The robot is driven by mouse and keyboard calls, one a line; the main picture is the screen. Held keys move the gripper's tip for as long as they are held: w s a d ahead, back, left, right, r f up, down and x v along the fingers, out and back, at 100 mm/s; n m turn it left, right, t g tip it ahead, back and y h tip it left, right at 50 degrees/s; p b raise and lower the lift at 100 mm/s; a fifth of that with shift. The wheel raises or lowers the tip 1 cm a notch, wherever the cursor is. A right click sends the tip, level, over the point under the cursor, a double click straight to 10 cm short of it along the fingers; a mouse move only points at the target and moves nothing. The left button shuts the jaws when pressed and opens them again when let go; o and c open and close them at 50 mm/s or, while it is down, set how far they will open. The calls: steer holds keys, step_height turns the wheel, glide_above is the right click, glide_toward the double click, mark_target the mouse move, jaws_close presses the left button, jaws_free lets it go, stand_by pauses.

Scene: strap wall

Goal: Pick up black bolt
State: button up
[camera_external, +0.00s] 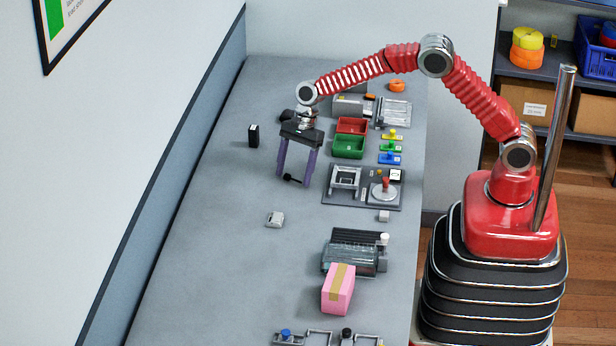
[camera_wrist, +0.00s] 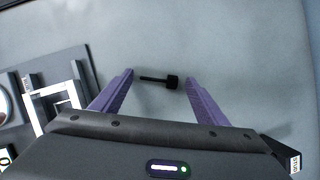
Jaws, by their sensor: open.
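The black bolt (camera_wrist: 160,81) lies on its side on the grey bench (camera_wrist: 230,45) in the wrist view, with its wider head toward the right. In the external view the bolt (camera_external: 291,180) shows as a small dark piece near the fingertips. My gripper (camera_wrist: 160,80) points down over the bench with its two purple fingers apart, one on each side of the bolt. No contact between fingers and bolt is visible. In the external view my gripper (camera_external: 293,178) is open and empty above the bench. Its exact height over the bolt is hard to tell.
A grey fixture board (camera_external: 343,200) lies right of the gripper, with red (camera_external: 352,125) and green (camera_external: 348,147) bins behind it. A black box (camera_external: 253,135) stands to the left. A small grey block (camera_external: 275,219) is nearer.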

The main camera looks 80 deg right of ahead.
steer(key=shift+c, duration=0.6)
steer(key=c, duration=1)
steer(key=shift+r, duration=0.1)
step_height(320, 180, up, 10)
steer(key=shift+f, duration=0.1)
stand_by(0.5)
